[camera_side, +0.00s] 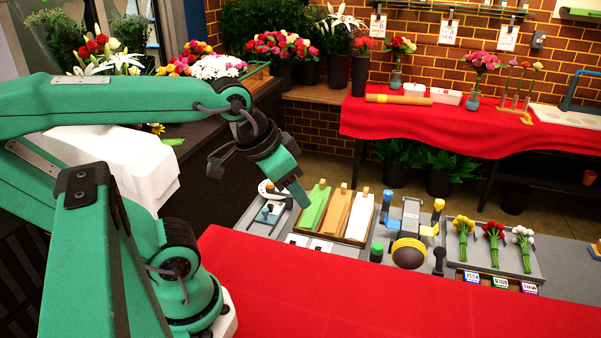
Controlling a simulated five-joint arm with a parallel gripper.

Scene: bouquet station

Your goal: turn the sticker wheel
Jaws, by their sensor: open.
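My gripper (262,176) hangs over the left end of the grey work surface, tilted down, with its jaws apart and nothing seen between them. Just below it, a round white disc with coloured marks (268,190) lies at the back left of the station; it looks like the sticker wheel. The disc is small and close to the gripper in this view, so I cannot tell whether they touch. A blue-grey piece (268,213) stands just in front of the disc.
A tray (345,241) with green, orange and white strips lies right of the gripper. Beyond it are a yellow-and-black round device (408,252) and several small bouquets (492,236). A red cloth (350,300) covers the near table and is clear.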

